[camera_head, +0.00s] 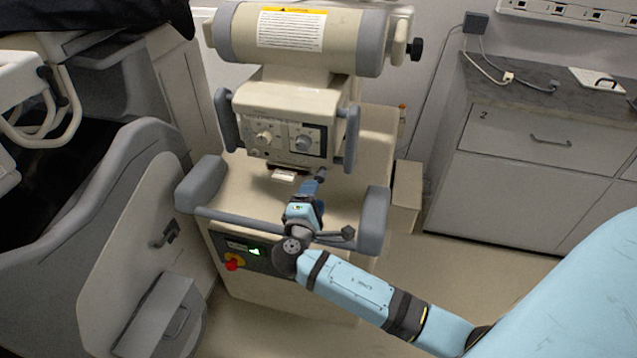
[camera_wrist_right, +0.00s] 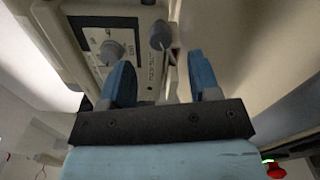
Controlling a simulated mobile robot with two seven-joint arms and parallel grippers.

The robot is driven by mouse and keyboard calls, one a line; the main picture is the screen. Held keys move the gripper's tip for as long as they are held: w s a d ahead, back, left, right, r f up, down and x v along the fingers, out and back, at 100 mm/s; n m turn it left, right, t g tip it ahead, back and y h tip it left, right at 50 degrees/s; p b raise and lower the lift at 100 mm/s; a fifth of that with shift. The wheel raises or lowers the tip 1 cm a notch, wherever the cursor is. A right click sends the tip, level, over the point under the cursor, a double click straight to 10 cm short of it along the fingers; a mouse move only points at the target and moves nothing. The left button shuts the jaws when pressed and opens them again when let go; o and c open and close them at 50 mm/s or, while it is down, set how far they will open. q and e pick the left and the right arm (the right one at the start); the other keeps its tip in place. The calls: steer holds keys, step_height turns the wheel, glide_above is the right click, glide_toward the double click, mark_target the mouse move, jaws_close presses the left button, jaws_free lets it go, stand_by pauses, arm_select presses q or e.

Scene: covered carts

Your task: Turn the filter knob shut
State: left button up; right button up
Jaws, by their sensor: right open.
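A beige medical machine (camera_head: 300,95) has a control panel with a pale left knob (camera_head: 264,138) and a grey right knob (camera_head: 303,142). I cannot tell which is the filter knob. My right gripper (camera_head: 318,177), with blue fingers, is below the panel's right part, apart from both knobs. In the right wrist view its fingers (camera_wrist_right: 160,75) are open, with nothing gripped between them. My left gripper is not in view.
A grey rail (camera_head: 270,220) runs around the machine's front, under my right wrist. A red button (camera_head: 233,263) sits low on its front. A grey covered cart (camera_head: 90,200) stands close on the left. A cabinet (camera_head: 540,160) is at the right, with clear floor before it.

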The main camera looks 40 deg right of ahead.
steer(key=v, duration=0.7)
steer(key=shift+a+f, duration=0.1)
